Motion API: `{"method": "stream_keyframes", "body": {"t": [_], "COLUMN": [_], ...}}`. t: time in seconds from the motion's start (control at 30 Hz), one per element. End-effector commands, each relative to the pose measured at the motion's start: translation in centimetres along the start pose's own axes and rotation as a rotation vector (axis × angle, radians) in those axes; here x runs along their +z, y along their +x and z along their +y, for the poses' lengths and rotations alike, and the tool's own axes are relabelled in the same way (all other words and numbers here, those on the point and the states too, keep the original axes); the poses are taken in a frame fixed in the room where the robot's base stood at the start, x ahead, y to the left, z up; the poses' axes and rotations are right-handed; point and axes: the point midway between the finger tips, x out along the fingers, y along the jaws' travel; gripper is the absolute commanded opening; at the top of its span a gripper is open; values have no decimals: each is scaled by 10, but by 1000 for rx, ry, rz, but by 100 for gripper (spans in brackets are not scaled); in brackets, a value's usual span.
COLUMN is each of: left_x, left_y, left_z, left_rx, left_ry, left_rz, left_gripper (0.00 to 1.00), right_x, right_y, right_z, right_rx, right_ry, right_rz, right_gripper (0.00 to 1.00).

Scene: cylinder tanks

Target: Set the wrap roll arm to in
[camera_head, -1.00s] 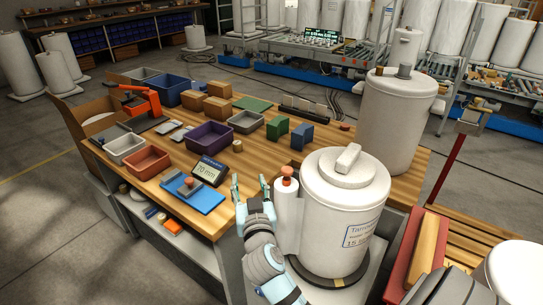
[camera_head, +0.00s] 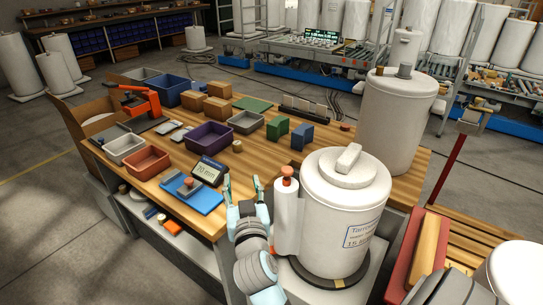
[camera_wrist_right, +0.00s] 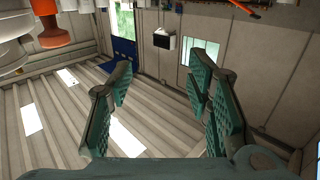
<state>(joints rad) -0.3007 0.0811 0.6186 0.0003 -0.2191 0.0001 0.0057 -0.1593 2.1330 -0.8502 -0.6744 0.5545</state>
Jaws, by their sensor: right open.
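The wrap roll (camera_head: 287,222) is a slim white upright cylinder with an orange-red knob (camera_head: 287,172) on top. It stands close against the left side of a large white labelled tank (camera_head: 335,225). My right gripper (camera_head: 243,184) is open and empty, just left of the roll and apart from it, fingers pointing up. In the right wrist view, its two green padded fingers (camera_wrist_right: 160,95) are spread with nothing between them. An orange knob (camera_wrist_right: 52,36) and white rounded parts show at that view's top left. My left gripper is not in view.
The wooden workbench (camera_head: 330,160) lies behind, with a display (camera_head: 208,172), a blue tray (camera_head: 193,197) and several bins near its left front. A second white tank (camera_head: 395,120) stands at the bench's back right. A red-edged bench (camera_head: 405,255) is right of the labelled tank.

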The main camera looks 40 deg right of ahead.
Motion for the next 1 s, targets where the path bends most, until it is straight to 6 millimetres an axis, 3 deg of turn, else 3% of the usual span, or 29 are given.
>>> {"method": "stream_keyframes", "body": {"t": [0.2,0.37,0.9,1.0], "left_x": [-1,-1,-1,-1], "left_y": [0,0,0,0], "left_z": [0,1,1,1], "left_rx": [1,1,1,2], "left_ry": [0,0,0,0], "left_rz": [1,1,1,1], "left_gripper": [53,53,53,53], "right_x": [-57,-78,-79,-60], "right_y": [0,0,0,5], "right_z": [-1,-1,-1,-10], "right_rx": [-2,-2,-3,-27], "right_ry": [6,2,-1,-32], "right_rz": [6,2,-2,-35], "right_gripper": [45,45,45,45]}}
